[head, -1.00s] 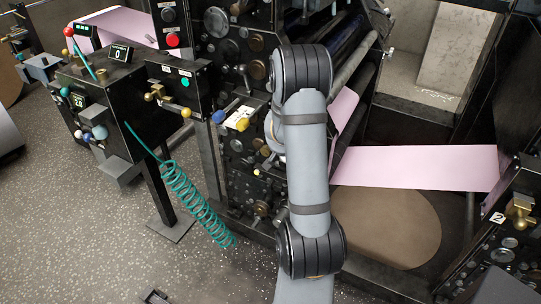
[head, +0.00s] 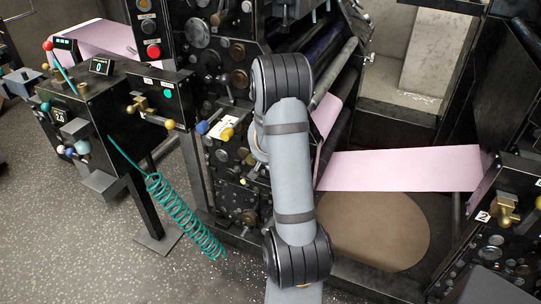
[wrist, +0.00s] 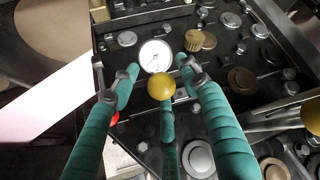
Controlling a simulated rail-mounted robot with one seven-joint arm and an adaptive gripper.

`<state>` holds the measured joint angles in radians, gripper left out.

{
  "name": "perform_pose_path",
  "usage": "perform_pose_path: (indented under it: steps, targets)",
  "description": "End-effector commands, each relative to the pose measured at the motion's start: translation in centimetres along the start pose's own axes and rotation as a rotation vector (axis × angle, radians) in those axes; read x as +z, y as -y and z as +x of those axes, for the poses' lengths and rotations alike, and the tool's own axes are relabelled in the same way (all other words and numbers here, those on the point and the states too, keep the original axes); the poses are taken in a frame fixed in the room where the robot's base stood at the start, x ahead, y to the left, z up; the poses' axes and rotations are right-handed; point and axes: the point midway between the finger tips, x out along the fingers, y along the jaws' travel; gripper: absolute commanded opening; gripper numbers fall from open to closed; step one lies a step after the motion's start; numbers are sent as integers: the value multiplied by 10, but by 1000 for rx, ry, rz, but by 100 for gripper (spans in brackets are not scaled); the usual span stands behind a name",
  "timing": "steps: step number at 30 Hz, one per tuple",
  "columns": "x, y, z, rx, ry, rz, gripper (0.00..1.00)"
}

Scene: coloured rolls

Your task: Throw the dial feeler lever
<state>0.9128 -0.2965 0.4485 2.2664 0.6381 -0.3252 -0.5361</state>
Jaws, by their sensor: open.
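In the wrist view a round white-faced dial (wrist: 155,55) sits on a dark machine panel. A yellow ball knob (wrist: 161,87) shows just below it, apparently the end of the feeler lever; the lever's shaft is not clearly visible. My gripper (wrist: 158,80) has teal ribbed fingers and is open. The side fingertips are left and right of the ball, and another finger lies below it. I cannot tell whether any finger touches the ball. In the head view my own arm covers the gripper, and I cannot make out the dial there.
The panel carries several knobs and bolts, including a brass knob (wrist: 201,40) right of the dial. A pink web (head: 400,168) runs to the right in the head view. A console (head: 80,110) with a coiled teal cable (head: 187,215) stands left. Speckled floor is open at lower left.

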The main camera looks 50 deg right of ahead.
Motion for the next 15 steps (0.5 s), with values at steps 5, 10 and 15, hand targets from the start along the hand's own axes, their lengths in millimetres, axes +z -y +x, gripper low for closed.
perform_pose_path:
  steps: [5, 10, 15]
  targets:
    - [-2, 0, -17, 1, -3, 1, 45]
    - [-2, 0, -49, 1, -5, 3, 45]
    - [-1, -1, -73, 3, -1, 5, 45]
